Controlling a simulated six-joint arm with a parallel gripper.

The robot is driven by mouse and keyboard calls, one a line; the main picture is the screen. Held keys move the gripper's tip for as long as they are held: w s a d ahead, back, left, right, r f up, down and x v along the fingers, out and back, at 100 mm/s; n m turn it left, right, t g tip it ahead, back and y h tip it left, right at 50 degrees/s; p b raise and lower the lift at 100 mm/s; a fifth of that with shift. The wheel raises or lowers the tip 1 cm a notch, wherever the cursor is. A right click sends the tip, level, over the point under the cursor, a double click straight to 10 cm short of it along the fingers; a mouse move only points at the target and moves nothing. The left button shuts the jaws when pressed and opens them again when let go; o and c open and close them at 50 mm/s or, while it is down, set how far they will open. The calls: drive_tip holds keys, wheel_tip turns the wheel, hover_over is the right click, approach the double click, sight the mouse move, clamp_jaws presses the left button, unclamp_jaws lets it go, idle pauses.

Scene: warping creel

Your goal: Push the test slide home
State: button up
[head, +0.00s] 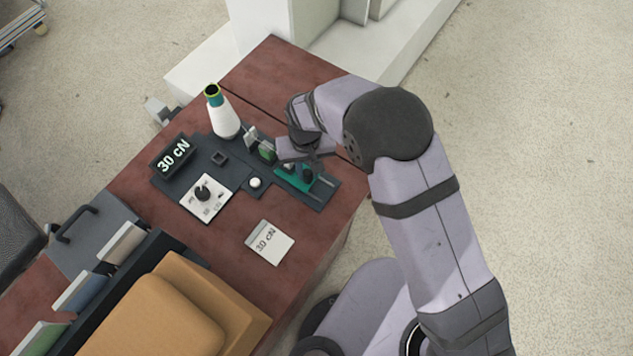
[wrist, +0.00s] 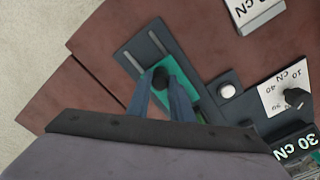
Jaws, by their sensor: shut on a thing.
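The test slide is a green block (head: 288,180) with a dark knob (head: 308,174), sitting on a slotted dark track plate (head: 325,193) at the right end of the tester base. In the wrist view the green slide (wrist: 193,83) lies along the track, with slots running past its far end. My gripper (head: 303,167) is over the slide. The fingers and wrist hide part of the slide.
A white cone (head: 223,117) stands behind the base. A display (head: 172,156) and a dial plate (head: 206,198) both show 30 cN or its scale. A white button (head: 255,183) is left of the slide.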

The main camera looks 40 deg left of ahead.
drive_tip(key=o, duration=0.7)
drive_tip(key=shift+a, duration=0.25)
drive_tip(key=shift+o, duration=0.2)
drive_tip(key=shift+d, duration=0.1)
wheel_tip(320, 180, up, 7)
drive_tip(key=p, duration=0.5)
drive_tip(key=shift+r, duration=0.1)
wheel_tip(320, 180, up, 7)
drive_tip(key=b, duration=0.2)
drive_tip(key=shift+b, duration=0.4)
drive_tip(key=shift+r, duration=0.1)
